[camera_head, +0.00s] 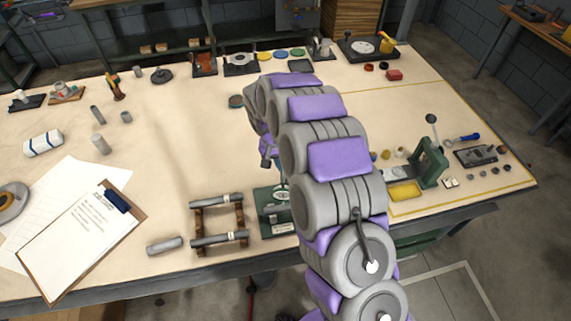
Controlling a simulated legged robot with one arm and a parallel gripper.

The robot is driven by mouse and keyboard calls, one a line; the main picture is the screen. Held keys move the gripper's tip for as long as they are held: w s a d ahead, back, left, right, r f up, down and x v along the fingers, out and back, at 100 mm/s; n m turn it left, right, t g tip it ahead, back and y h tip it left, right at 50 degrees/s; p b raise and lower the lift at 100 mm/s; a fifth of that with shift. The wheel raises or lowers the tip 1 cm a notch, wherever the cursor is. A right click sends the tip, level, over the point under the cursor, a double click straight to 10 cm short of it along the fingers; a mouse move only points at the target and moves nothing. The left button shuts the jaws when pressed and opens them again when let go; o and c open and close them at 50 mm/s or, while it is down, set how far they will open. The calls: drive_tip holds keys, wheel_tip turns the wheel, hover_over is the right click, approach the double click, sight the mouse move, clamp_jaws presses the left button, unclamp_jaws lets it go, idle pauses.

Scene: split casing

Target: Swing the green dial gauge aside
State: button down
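A green device (269,222) with a small pale round dial face (281,195) lies near the front edge of the table, just left of my arm; my arm hides its right part. A taller green stand (431,164) is on the right, beside a yellow tray. I cannot tell for certain which of the two is the dial gauge. My gripper (266,158) hangs beyond the first green device, above the table middle. It is small and partly hidden by my arm links, so its opening does not show.
A rack with two grey cylinders (217,220) stands left of the first green device, with a loose cylinder (164,245) beside it. A clipboard (80,240) lies at the front left. Several tools line the back edge. The table's left middle is mostly clear.

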drive_tip(key=shift+w+a+m+g+y, duration=0.3)
drive_tip(key=shift+w+a+m, duration=0.4)
drive_tip(key=shift+m, duration=1.55)
drive_tip(key=shift+w+a+m+g+y, duration=0.15)
drive_tip(key=shift+w+a+m+g, duration=0.4)
drive_tip(key=shift+m, duration=1.75)
drive_tip(key=shift+w+a+m+g+y, duration=0.2)
drive_tip(key=shift+w+a+m, duration=0.65)
drive_tip(key=shift+m, duration=1.4)
drive_tip(key=shift+s+a, duration=0.15)
drive_tip(key=shift+a, duration=0.1)
drive_tip(key=c, duration=1.2)
unclamp_jaws()
drive_tip(key=shift+a, duration=0.25)
drive_tip(key=shift+d, duration=0.1)
